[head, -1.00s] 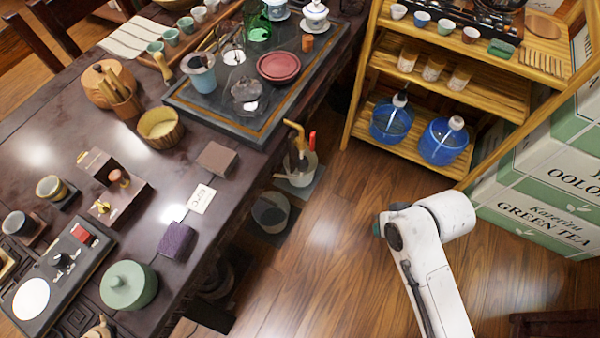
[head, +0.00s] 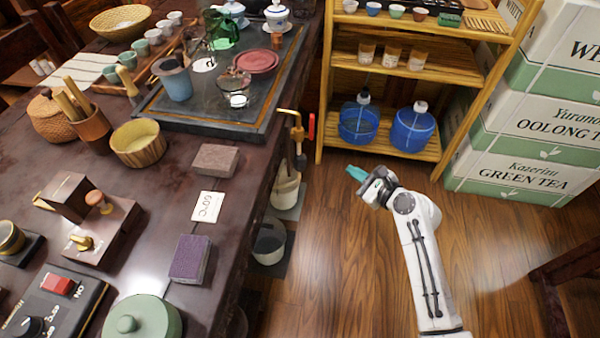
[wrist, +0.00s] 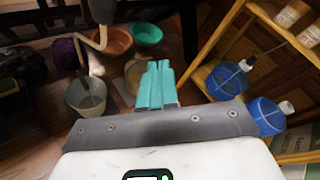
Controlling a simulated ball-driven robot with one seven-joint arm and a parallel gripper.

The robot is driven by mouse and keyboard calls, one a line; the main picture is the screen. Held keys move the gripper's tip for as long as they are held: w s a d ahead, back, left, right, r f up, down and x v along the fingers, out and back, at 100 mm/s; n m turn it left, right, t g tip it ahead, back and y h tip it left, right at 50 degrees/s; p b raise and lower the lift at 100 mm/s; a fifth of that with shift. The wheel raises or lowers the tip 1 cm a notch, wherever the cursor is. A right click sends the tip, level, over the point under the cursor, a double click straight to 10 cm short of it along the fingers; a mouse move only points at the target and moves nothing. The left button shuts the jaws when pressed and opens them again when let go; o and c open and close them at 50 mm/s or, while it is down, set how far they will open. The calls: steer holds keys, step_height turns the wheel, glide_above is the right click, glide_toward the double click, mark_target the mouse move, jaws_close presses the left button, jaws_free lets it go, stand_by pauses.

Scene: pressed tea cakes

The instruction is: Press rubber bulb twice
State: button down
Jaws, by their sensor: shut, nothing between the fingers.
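No part is clearly recognisable as a rubber bulb. Two blue water jugs stand on the rack's bottom shelf, the left jug (head: 358,125) and the right jug (head: 412,130). A small reddish-brown knob (head: 95,198) sits on a wooden box on the table. My gripper (head: 357,173) has teal fingers and hangs over the floor, in front of the rack and apart from the jugs. In the wrist view its fingers (wrist: 157,66) are together and empty. Both jugs show at right there.
The dark table (head: 150,262) fills the left, holding cups, a tray and a green lidded pot (head: 140,318). Buckets, including a grey bucket (wrist: 86,100), stand by its edge. Tea cartons (head: 525,130) stack at right. The wooden floor (head: 330,275) between is clear.

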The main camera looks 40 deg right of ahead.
mark_target(303, 162)
steer(key=shift+w, duration=0.1)
stand_by(0.3)
steer(key=w+a+p, duration=0.3)
steer(key=w+a, duration=0.2)
steer(key=w, duration=0.1)
steer(key=shift+w+a, duration=0.2)
steer(key=shift+w, duration=0.2)
stand_by(1.2)
stand_by(0.8)
steer(key=shift+w+a+p, duration=0.25)
steer(key=shift+w+p, duration=0.05)
steer(key=shift+p, duration=0.2)
